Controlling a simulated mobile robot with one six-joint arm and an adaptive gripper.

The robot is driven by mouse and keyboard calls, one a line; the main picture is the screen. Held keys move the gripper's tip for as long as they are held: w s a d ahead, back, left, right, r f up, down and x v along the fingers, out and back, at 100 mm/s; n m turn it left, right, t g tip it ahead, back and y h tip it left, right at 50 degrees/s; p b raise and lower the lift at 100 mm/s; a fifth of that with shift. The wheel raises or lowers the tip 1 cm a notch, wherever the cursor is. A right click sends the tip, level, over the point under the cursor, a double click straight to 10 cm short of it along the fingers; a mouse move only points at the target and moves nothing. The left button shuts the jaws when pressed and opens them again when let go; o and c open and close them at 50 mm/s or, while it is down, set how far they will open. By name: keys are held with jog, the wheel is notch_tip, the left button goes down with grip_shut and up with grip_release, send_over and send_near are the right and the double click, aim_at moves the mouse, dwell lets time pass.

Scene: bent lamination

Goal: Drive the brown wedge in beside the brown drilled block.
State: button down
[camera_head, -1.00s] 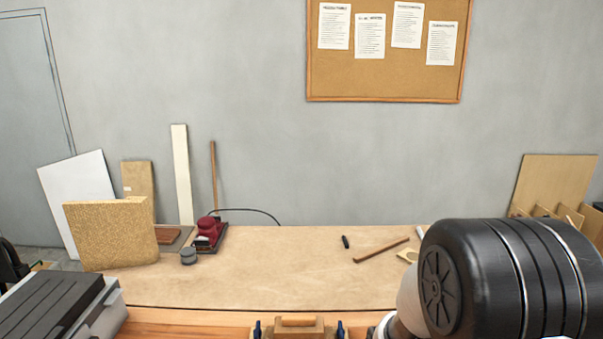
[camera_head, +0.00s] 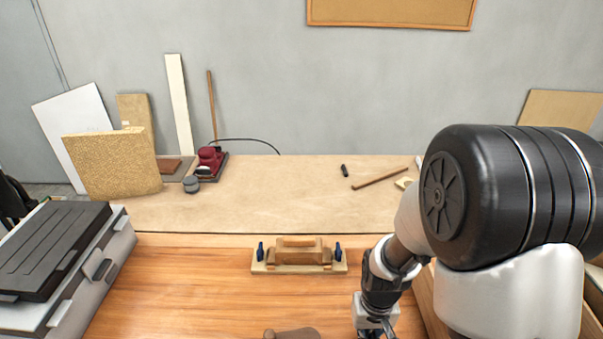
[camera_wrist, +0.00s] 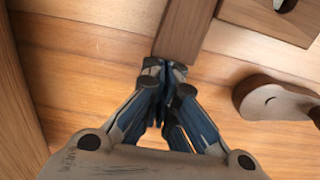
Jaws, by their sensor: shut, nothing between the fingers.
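In the wrist view my gripper (camera_wrist: 163,72) is shut and empty. Its fingertips are at the near end of a narrow brown wooden piece (camera_wrist: 187,30), which looks like the wedge; I cannot tell whether they touch it. Right beside that piece, at the top edge, is a wider brown block (camera_wrist: 262,18) with a dark round opening, which looks like the drilled block. Both are cut off by the frame. In the head view my arm reaches down at the right, and its gripper is not clearly seen.
A rounded brown piece (camera_wrist: 268,98) lies right of my gripper. A wooden board (camera_wrist: 14,95) stands along the left. In the head view, a wooden jig with blue clamps (camera_head: 298,257) sits on the bench, and a grey case (camera_head: 75,265) stands left. Bench between them is clear.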

jog(key=shift+s+a, duration=0.2)
jog(key=shift+s, duration=1.3)
jog(key=shift+s+f, duration=0.1)
jog(key=shift+s, duration=0.1)
jog(key=shift+s, duration=0.45)
dwell(3.3)
jog(key=shift+w, duration=0.75)
jog(key=shift+w+r+p, duration=0.15)
jog(key=shift+r+p, duration=2.75)
jog(key=shift+r, duration=0.7)
